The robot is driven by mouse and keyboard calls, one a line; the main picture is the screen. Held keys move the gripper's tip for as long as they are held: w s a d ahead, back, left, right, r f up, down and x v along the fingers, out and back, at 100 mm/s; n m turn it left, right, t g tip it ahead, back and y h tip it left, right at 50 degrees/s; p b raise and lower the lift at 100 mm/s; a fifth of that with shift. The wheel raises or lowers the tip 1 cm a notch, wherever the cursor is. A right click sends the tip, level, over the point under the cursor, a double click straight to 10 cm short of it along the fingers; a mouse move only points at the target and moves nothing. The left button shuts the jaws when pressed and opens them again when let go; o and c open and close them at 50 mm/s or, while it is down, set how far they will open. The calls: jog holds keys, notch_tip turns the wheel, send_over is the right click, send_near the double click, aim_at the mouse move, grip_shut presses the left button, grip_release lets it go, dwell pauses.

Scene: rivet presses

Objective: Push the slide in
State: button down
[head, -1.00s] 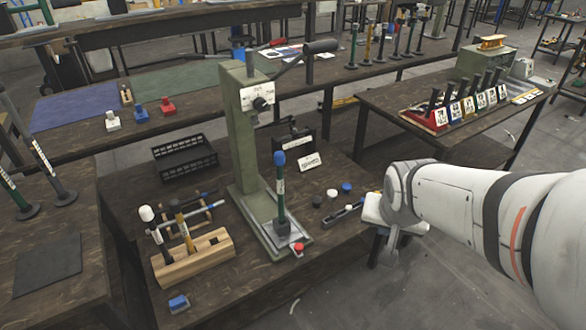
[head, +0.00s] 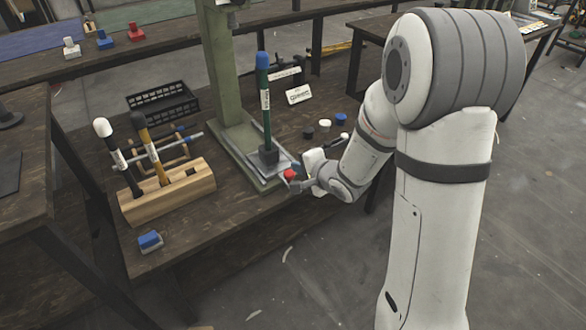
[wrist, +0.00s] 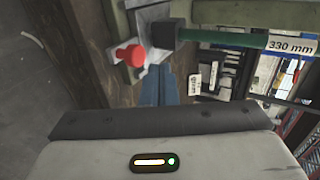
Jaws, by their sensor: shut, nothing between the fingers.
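The slide (head: 268,184) is a pale metal plate low on the front of the green press, with a red knob (head: 290,174) at its near end. A tall green tool (head: 265,105) with a blue top and dark foot stands upright over it. My gripper (head: 297,169) is beside the knob, partly hidden by its own body. In the wrist view the shut, empty blue-grey fingers (wrist: 157,72) are just right of the red knob (wrist: 130,55). I cannot tell whether they touch it. The tool's rod (wrist: 225,38) lies across the upper right, marked 330 mm.
The green press column (head: 218,70) rises behind the slide. A black crate (head: 163,103) and several small caps (head: 324,123) are on the same table.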

jog(key=b, duration=0.3)
send_near(273, 155)
jog(key=f, duration=0.3)
jog(key=shift+w+a, duration=0.4)
jog(key=shift+w+a+b, duration=0.4)
jog(key=shift+w+a, duration=0.35)
jog(key=shift+w, duration=0.35)
jog(key=shift+w+a+r, duration=0.1)
jog(key=shift+w+a, duration=0.35)
jog(key=shift+w, duration=0.25)
